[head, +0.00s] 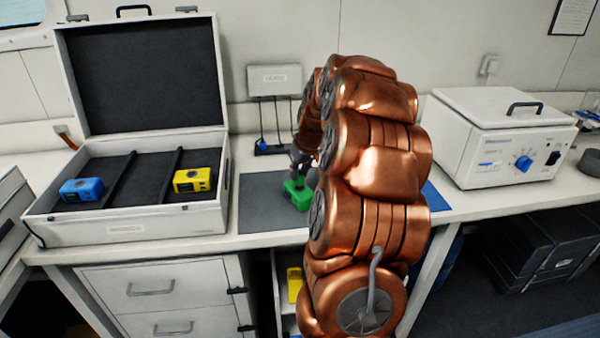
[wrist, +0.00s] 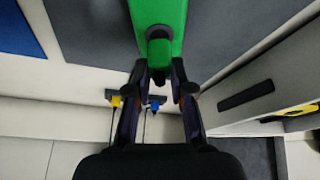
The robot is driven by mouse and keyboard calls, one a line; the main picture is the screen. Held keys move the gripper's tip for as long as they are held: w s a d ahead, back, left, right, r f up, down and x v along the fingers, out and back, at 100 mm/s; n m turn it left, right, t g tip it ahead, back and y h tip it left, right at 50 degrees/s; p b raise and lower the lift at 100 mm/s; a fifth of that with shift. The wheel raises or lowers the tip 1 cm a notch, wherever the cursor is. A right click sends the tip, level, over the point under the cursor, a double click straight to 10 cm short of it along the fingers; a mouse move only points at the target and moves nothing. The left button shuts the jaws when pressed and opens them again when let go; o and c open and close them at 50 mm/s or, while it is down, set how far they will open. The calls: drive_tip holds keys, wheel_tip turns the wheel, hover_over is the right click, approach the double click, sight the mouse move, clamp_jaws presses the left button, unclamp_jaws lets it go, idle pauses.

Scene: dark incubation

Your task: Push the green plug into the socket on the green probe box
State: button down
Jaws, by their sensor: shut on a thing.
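The green probe box (head: 297,195) lies on a dark grey mat, partly hidden by my copper arm. In the wrist view its green body (wrist: 172,14) is at the top, with a dark round part (wrist: 159,48) at its near end. In the head view my gripper (head: 302,160) is just behind the box.
An open white case (head: 125,228) at left holds a blue probe box (head: 82,189) and a yellow one (head: 197,180). A wall unit (head: 274,80) has cables running down to a small dark holder (head: 271,148). A white machine (head: 498,140) stands at right.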

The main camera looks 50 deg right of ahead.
drive_tip(key=shift+f+b, duration=0.35)
drive_tip(key=shift+f, duration=0.2)
idle(0.4)
drive_tip(key=c, duration=0.9)
unclamp_jaws()
drive_tip(key=shift+c, duration=0.2)
drive_tip(key=v, duration=1.2)
drive_tip(key=shift+s, duration=0.1)
